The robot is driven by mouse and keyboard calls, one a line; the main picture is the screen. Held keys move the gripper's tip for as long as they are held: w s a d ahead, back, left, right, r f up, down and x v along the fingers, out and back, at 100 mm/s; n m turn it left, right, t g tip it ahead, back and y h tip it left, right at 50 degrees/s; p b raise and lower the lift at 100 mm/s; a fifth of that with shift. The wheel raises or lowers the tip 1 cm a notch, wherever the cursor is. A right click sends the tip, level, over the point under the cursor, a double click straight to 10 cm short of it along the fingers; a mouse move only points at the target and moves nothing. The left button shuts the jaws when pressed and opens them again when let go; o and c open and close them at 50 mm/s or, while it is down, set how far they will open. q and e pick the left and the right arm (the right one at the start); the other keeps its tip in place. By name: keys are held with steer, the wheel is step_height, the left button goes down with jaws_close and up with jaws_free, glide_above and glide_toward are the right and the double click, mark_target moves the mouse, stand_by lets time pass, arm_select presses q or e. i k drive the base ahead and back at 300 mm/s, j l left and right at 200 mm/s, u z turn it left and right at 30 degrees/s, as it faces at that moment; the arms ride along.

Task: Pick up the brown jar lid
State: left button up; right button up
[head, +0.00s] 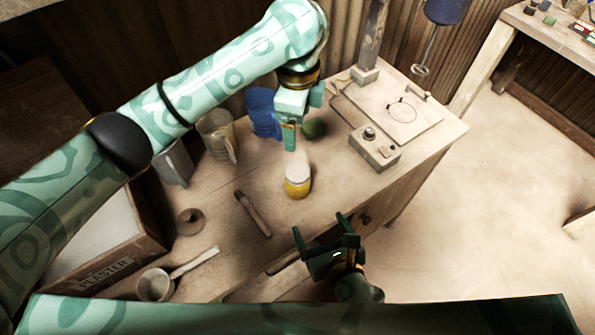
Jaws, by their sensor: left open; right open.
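A small round brown ring-like piece (190,221) lies flat on the bench at the left. It may be the brown jar lid, but I cannot tell for sure. A jar (298,186) with yellow contents and a pale top stands upright mid-bench. My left gripper (291,142) is open, pointing down above and behind the jar, apart from it. My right gripper (326,228) is open and empty by the bench's front edge, nearer than the jar. Neither gripper is near the brown ring.
A brown-handled tool (253,214) lies between ring and jar. A ladle-like scoop (155,285), a plaster box (130,255), a clear jug (217,135) and a blue item (262,108) are at left and back. A press base (385,107) and control box (375,148) stand right.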

mark_target(190, 222)
steer(key=k+l, duration=0.25)
steer(key=k, duration=0.25)
steer(key=k+l, duration=0.25)
steer(key=k, duration=0.2)
